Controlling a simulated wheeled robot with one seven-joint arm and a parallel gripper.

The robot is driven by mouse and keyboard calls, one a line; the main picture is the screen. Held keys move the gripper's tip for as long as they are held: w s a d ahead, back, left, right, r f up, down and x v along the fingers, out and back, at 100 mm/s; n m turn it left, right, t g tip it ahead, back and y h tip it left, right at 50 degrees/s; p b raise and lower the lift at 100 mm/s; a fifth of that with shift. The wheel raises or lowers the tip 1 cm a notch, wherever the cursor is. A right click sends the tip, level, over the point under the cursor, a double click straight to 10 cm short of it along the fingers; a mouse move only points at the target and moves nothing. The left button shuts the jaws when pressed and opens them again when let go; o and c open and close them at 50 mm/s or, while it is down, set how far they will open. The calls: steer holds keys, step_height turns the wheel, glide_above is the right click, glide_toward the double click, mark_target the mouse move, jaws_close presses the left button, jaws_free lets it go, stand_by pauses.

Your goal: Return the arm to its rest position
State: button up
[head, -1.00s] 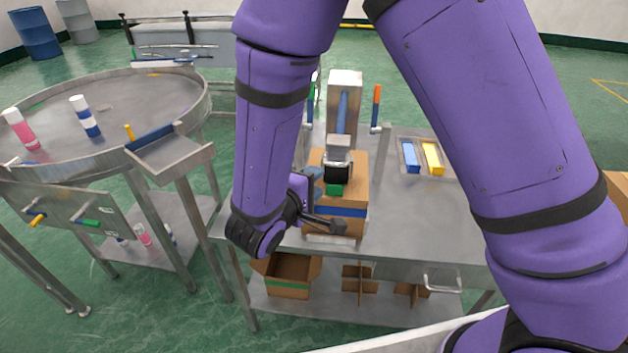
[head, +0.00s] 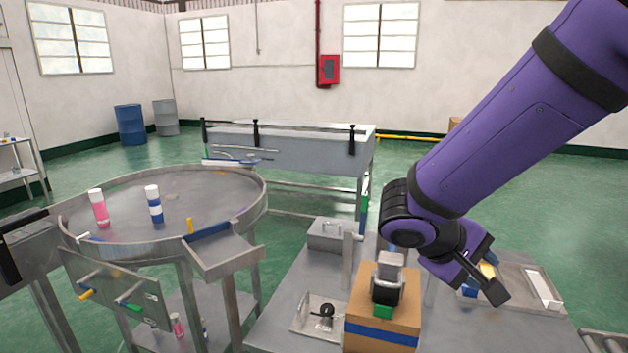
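My purple arm (head: 510,130) comes in from the upper right and bends at a black wrist joint (head: 405,228). My gripper (head: 494,268) hangs above the right part of the metal workbench (head: 285,320). Its two fingers are spread apart and I see nothing held between them. A yellow piece (head: 488,271) and a blue piece (head: 468,290) show behind the fingers, partly hidden by them. They appear to lie in the tray (head: 515,277) on the bench.
A cardboard box (head: 365,310) with a dispenser-like device (head: 388,280) on top stands left of the gripper. A small tray (head: 305,318) lies beside it. A round table (head: 120,205) at left carries a pink can (head: 99,208) and a blue-banded can (head: 154,205).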

steer(key=s+d+r+m+t+y, duration=0.3)
steer(key=s+d+r+y, duration=0.1)
steer(key=s+r+y, duration=0.5)
steer(key=s+r, duration=0.2)
steer(key=s, duration=0.1)
steer(key=shift+s+d+m+y, duration=0.25)
steer(key=shift+m+y, duration=0.15)
steer(key=shift+c, duration=0.2)
